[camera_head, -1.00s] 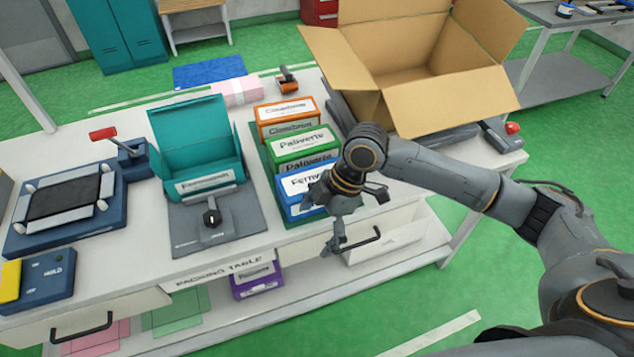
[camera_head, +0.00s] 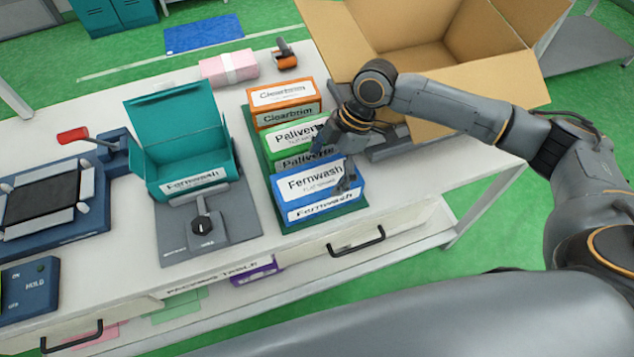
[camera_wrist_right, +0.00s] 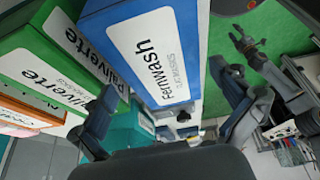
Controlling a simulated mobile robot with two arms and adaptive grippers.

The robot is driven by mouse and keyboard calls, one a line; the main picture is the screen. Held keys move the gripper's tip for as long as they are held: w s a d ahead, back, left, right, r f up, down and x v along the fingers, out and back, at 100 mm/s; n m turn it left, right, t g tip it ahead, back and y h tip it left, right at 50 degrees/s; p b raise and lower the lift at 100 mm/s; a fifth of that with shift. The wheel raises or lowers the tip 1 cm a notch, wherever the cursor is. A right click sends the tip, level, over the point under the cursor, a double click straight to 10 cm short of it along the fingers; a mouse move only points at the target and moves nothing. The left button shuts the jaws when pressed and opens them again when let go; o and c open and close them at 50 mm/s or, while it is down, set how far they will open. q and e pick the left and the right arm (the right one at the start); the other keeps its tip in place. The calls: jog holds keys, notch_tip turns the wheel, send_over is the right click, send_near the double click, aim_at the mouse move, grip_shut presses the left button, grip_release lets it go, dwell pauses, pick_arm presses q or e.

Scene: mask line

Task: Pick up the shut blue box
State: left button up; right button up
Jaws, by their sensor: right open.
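The shut blue box (camera_head: 318,190), labelled Fernwash, stands at the front of a row of shut boxes on a green mat (camera_head: 346,207) on the packing table. My right gripper (camera_head: 335,170) is open just above and behind it, partly hiding its right end. In the right wrist view the blue box (camera_wrist_right: 150,50) is close, between the spread fingers (camera_wrist_right: 170,115). I cannot tell whether a finger touches it. My left gripper is not in view.
A green Paliverte box (camera_head: 290,140) and an orange Clearbrim box (camera_head: 283,97) stand behind it. An open teal box (camera_head: 190,170) sits in a grey fixture to the left. A big open carton (camera_head: 400,45) stands behind the arm.

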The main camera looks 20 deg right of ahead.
aim_at(320, 178)
jog(key=p+x, duration=0.1)
jog(key=x, duration=0.2)
jog(key=shift+s+a+f, duration=0.1)
jog(key=shift+a+f, duration=0.3)
jog(key=shift+f, duration=0.45)
jog(key=c, duration=1)
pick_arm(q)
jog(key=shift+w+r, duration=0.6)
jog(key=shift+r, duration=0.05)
pick_arm(e)
jog(key=shift+c, duration=0.4)
jog(key=shift+r, duration=0.15)
